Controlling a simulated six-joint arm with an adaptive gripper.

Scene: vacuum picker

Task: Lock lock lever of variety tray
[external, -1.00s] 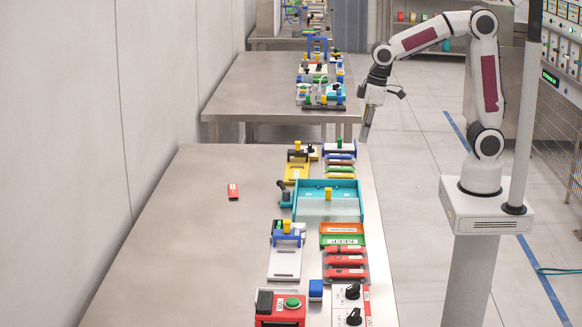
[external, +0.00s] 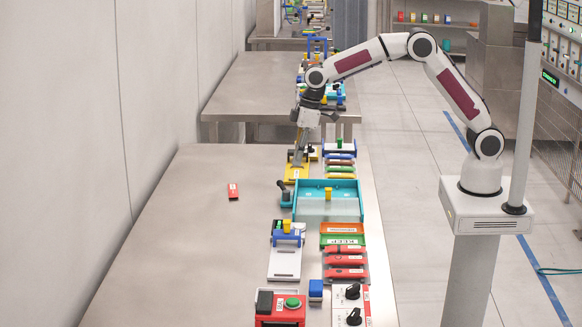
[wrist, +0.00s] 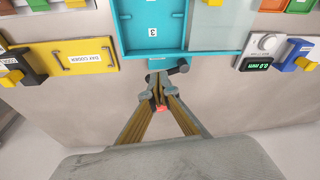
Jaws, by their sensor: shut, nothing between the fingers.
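The variety tray, as I take it, is the teal tray (external: 300,210) with a clear cover part; it also shows at the top of the wrist view (wrist: 125,35). Its dark lever (external: 282,186) stands on a teal bracket at the tray's left side. The lever's exact lock position is unclear.
A yellow plate (wrist: 85,58) lies left of the tray in the wrist view. A gauge with a green display (wrist: 258,64) is to the right. A red tag (external: 233,191) lies on the open left part of the table. Coloured fixtures fill the right side.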

